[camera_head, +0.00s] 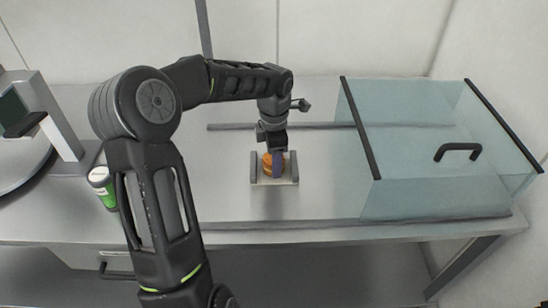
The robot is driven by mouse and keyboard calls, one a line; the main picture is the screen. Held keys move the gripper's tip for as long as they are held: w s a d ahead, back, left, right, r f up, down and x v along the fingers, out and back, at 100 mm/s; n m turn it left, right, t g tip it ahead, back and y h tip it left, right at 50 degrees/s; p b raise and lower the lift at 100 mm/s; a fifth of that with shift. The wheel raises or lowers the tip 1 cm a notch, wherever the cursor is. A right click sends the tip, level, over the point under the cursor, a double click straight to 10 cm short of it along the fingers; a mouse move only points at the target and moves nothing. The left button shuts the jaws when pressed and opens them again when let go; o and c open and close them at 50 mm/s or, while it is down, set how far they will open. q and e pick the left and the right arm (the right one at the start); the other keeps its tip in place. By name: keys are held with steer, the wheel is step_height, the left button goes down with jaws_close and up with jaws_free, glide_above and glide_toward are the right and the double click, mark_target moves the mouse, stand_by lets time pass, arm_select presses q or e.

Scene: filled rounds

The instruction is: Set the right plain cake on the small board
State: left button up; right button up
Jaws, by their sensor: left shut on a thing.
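My left gripper (275,167) points down over the small board (274,182), in the middle of the counter. It is shut on an orange-brown cake (266,163), which it partly covers. The cake is at the board, between the board's two dark raised sides; I cannot tell whether it touches the board's surface. No second cake can be made out. My right gripper is not in view.
A clear glass case (430,195) with dark edges and a black handle (457,151) stands on the right. A green and white can (103,187) and a machine (38,115) are at the left. A dark rail (340,125) runs behind the board. The counter between board and case is clear.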

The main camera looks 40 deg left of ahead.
arm_select(q)
steer(key=shift+f, duration=0.2)
steer(key=o, duration=0.9)
steer(key=shift+r, duration=0.1)
steer(key=shift+c, duration=0.2)
steer(key=shift+r, duration=0.1)
step_height(320, 180, up, 12)
steer(key=shift+b, duration=0.45)
